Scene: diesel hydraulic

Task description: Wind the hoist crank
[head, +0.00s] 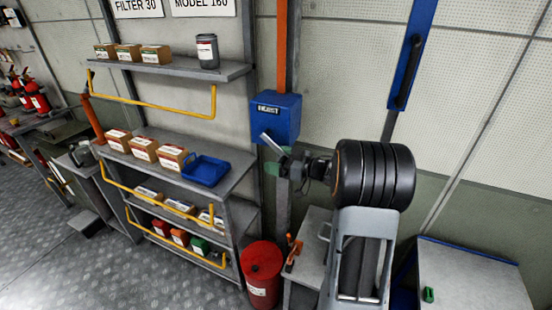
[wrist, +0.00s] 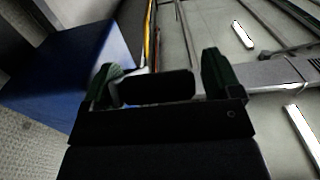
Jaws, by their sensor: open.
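The blue hoist box (head: 275,117), labelled HOIST, is on the wall post in the head view. It also fills the left of the wrist view (wrist: 75,75). A short pale grey crank arm (head: 270,142) slants down from its front towards my gripper (head: 283,163). In the wrist view my gripper (wrist: 160,75) has its two dark green fingers apart. A dark rounded bar (wrist: 155,88), seemingly the crank's grip, lies between them, nearer the left finger. I cannot tell whether either finger touches it. My wrist hides part of the crank in the head view.
A shelf unit (head: 230,178) with boxes and a blue tray (head: 205,170) stands left of the hoist box. A red drum (head: 262,275) is on the floor below. A grey cabinet (head: 465,280) stands at right.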

